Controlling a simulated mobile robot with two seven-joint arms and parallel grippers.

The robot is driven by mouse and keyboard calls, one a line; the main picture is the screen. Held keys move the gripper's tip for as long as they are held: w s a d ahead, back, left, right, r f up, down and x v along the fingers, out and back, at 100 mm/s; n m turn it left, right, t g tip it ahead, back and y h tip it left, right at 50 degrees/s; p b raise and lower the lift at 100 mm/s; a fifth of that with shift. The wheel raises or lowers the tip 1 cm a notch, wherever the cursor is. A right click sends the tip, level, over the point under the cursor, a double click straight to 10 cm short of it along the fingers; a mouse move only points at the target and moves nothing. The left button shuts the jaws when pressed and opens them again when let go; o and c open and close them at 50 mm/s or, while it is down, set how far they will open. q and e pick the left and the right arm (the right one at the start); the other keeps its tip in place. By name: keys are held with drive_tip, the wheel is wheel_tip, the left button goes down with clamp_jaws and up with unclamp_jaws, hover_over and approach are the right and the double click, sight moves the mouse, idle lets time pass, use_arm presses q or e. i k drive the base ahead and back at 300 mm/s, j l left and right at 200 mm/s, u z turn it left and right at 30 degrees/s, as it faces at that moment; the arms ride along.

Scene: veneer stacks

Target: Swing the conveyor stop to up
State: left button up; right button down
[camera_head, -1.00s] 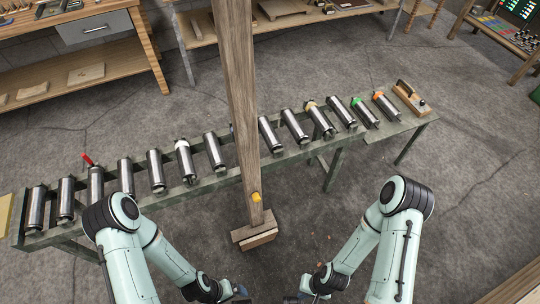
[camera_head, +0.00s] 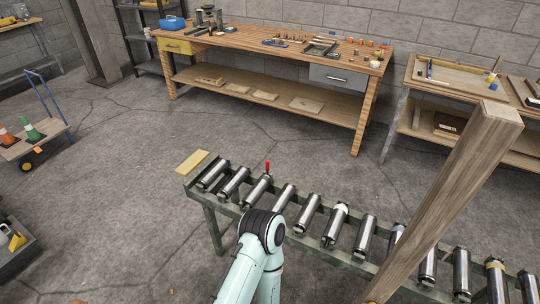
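The roller conveyor (camera_head: 212,213) runs from the middle of the view to the lower right, with steel rollers on a green frame. A small red handle (camera_head: 267,167) sticks up at its far side, near the left end, beside a roller. It looks like the conveyor stop's lever, but its pivot is too small to make out. One of my pale green arms reaches up from the bottom edge in front of the conveyor. Neither gripper is in view.
A thick wooden post (camera_head: 455,190) rises in front of the conveyor at right. A yellow board (camera_head: 192,162) is at the conveyor's left end. A workbench (camera_head: 362,118) stands behind. A hand cart (camera_head: 40,145) is at far left. The floor left of the conveyor is open.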

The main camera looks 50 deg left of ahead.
sight(190, 164)
drive_tip(key=j+u, duration=0.2)
drive_tip(key=u, duration=0.2)
drive_tip(key=j+u, duration=0.2)
drive_tip(key=u, duration=0.15)
drive_tip(key=i+j+u, duration=0.15)
drive_tip(key=j, duration=0.2)
drive_tip(key=i+j+u, duration=0.15)
drive_tip(key=j, duration=0.15)
drive_tip(key=i+j+u, duration=0.15)
drive_tip(key=i+j, duration=0.25)
drive_tip(key=j, duration=0.25)
drive_tip(key=i+j, duration=0.25)
drive_tip(key=j, duration=0.2)
drive_tip(key=i+j+u, duration=0.1)
drive_tip(key=i+j, duration=0.15)
drive_tip(key=j, duration=0.25)
drive_tip(key=i+j, duration=0.3)
drive_tip(key=j, duration=0.15)
